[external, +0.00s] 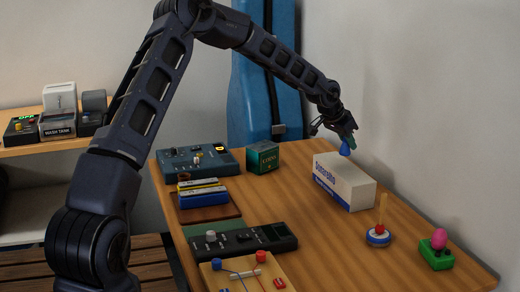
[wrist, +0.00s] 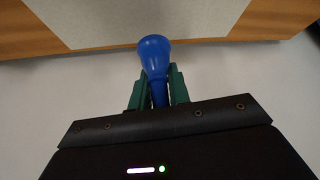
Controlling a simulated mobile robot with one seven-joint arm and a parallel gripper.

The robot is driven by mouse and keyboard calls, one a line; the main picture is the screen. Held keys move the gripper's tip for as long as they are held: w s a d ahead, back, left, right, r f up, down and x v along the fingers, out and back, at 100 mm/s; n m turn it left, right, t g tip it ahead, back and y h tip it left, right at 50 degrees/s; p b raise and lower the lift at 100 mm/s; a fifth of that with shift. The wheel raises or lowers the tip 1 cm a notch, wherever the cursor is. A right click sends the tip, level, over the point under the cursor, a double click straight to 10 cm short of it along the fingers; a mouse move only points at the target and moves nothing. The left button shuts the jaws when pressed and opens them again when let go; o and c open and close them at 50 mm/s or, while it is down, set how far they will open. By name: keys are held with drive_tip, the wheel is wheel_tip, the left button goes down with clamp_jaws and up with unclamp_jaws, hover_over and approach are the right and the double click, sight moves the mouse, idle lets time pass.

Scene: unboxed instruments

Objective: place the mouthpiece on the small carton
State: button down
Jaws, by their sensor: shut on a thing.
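The blue mouthpiece (external: 345,150) is held in my gripper (external: 348,138), wide end downward, above the white carton with blue print (external: 352,188). In the external view a small gap seems to show between mouthpiece and carton. In the wrist view the mouthpiece (wrist: 154,56) sits between the two green fingers of my gripper (wrist: 155,80), its wide end reaching the near edge of a pale surface, likely the carton (wrist: 130,18). The carton stands on the wooden table, its top clear.
A small green box (external: 263,157) and a blue-grey device (external: 197,162) stand to the left on the table (external: 310,245). A ring stand with a wooden peg (external: 379,236) and a green block with a pink knob (external: 437,250) are at right. The wall is close behind the carton.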

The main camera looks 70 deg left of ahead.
sight(344, 154)
drive_tip(key=shift+f, duration=2.1)
drive_tip(key=shift+f, duration=0.15)
drive_tip(key=c, duration=1.3)
unclamp_jaws()
